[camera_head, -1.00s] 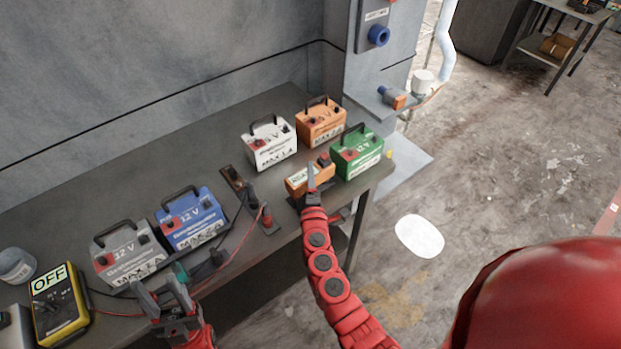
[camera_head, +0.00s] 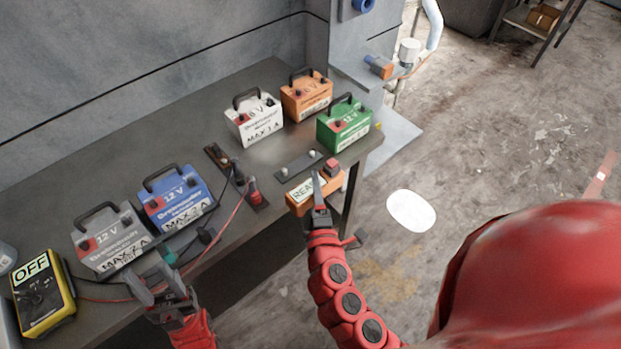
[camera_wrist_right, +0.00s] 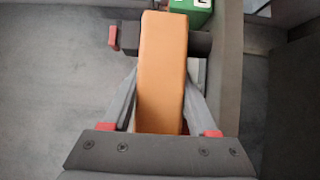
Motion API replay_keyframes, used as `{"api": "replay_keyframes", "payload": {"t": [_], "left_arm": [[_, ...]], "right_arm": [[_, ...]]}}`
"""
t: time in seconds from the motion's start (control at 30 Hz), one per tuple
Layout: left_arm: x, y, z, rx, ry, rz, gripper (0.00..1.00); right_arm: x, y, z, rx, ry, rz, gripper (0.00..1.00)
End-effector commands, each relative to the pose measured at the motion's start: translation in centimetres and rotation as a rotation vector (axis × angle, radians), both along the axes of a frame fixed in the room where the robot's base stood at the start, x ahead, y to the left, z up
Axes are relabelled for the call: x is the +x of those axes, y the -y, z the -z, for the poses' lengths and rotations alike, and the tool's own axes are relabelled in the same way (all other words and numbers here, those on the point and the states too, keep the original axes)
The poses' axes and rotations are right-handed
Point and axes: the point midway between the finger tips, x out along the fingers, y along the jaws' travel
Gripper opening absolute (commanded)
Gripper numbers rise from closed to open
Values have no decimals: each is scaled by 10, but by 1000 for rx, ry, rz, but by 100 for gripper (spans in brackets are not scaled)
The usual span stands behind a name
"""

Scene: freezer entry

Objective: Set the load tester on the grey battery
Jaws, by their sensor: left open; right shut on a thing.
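The load tester is an orange box (camera_head: 302,198) with a pale label and a red button. My right gripper (camera_head: 319,205) is shut on it and holds it at the table's right front edge. In the right wrist view the orange box (camera_wrist_right: 163,70) sits between both fingers. The grey battery (camera_head: 108,245), marked 12 V, stands upright on the table at the left, far from the tester, with a black handle and a red terminal cover. My left gripper (camera_head: 163,292) is open and empty just in front of the grey battery.
A blue battery (camera_head: 177,197) stands right beside the grey one. White (camera_head: 254,122), orange (camera_head: 306,97) and green (camera_head: 344,127) batteries stand at the back right. A yellow meter (camera_head: 42,293) reading OFF is at left. Red and black leads with clamps (camera_head: 253,192) cross the front.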

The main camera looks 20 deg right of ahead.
Motion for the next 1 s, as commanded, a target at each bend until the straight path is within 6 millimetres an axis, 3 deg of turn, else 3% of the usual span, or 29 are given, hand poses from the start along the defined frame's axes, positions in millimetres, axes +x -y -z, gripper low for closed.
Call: {"api": "replay_keyframes", "payload": {"t": [1.0], "left_arm": [[0, 0, -28, 0, 0, 0, 50]], "right_arm": [[-5, -1, -42, 1, 5, -1, 0]]}}
